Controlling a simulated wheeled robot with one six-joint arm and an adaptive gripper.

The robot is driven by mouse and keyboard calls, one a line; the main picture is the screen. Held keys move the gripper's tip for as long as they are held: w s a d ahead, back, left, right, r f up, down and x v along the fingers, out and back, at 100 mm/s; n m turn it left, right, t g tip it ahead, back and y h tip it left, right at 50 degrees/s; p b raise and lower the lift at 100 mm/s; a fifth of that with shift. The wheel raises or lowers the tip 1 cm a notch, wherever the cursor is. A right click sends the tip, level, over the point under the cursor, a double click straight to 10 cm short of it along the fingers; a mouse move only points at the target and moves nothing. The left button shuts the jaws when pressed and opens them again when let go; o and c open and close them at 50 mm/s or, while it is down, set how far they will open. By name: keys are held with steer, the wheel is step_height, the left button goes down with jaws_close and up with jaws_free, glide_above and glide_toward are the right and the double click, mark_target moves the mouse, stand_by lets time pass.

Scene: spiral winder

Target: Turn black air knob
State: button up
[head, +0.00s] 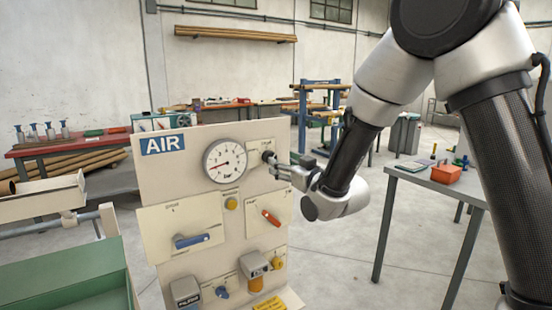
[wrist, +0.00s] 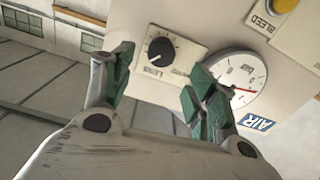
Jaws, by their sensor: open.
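The black air knob (wrist: 161,50) sits on a cream plate (wrist: 150,72) on the panel, to one side of the pressure gauge (wrist: 238,82). In the head view the knob (head: 267,156) shows to the right of the gauge (head: 224,161), near the panel's upper right edge, partly behind my fingertips. My gripper (wrist: 155,85) is open, with its green-padded fingers on either side of the knob plate. In the head view my gripper (head: 288,168) reaches the panel from the right. The knob lies between the fingers; I cannot tell whether they touch anything.
The panel also carries a blue lever (head: 192,241), a red lever (head: 270,218), a yellow button (head: 231,203) and a yellow knob (head: 277,263). A table (head: 430,180) with a red box stands at right. A green tray (head: 65,285) is at lower left.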

steer(key=x, duration=0.7)
steer(key=c, duration=1)
